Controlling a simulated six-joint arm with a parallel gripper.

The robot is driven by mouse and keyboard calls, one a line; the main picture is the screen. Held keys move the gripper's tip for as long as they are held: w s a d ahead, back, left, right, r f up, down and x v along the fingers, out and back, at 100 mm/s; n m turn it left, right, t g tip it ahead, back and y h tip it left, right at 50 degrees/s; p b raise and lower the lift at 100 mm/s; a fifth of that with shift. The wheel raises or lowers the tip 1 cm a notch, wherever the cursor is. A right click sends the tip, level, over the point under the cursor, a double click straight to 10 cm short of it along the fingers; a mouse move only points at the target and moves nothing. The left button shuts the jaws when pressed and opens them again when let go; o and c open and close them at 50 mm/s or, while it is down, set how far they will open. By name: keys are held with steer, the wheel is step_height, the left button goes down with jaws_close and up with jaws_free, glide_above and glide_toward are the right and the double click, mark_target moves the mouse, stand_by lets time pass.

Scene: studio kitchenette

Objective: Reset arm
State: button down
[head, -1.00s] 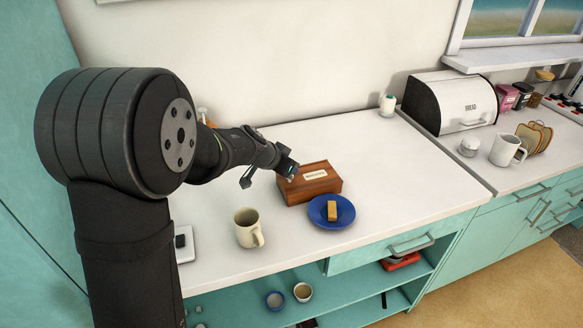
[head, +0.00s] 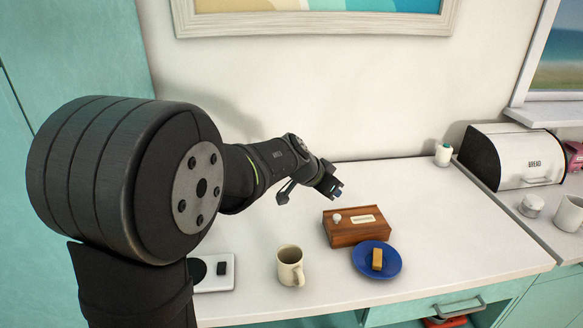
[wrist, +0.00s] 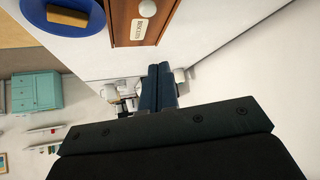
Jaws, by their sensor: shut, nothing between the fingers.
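My gripper (head: 333,190) is shut and empty, held in the air above the back of the white counter. It is behind and left of a wooden box (head: 343,235) with a pale label and a white knob on top. In the wrist view the dark shut fingers (wrist: 160,88) point past the box (wrist: 126,20), which shows at the top edge. My arm reaches in from the left of the head view.
A blue plate (head: 361,268) with a yellow-brown block (head: 377,259) sits in front of the box. A cream mug (head: 289,265) stands to its left. A white-and-black bread bin (head: 520,158) is at the right. The counter's back middle is clear.

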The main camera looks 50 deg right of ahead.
mark_target(339, 215)
stand_by(0.3)
steer(key=x, duration=1)
steer(key=a, duration=0.1)
steer(key=w+a, duration=0.1)
steer(key=shift+a+f, duration=0.2)
steer(key=shift+a, duration=0.05)
steer(key=shift+a+f, duration=0.15)
steer(key=shift+a, duration=0.15)
steer(key=shift+w+a, duration=0.15)
steer(key=shift+a, duration=0.15)
steer(key=shift+d+f, duration=0.1)
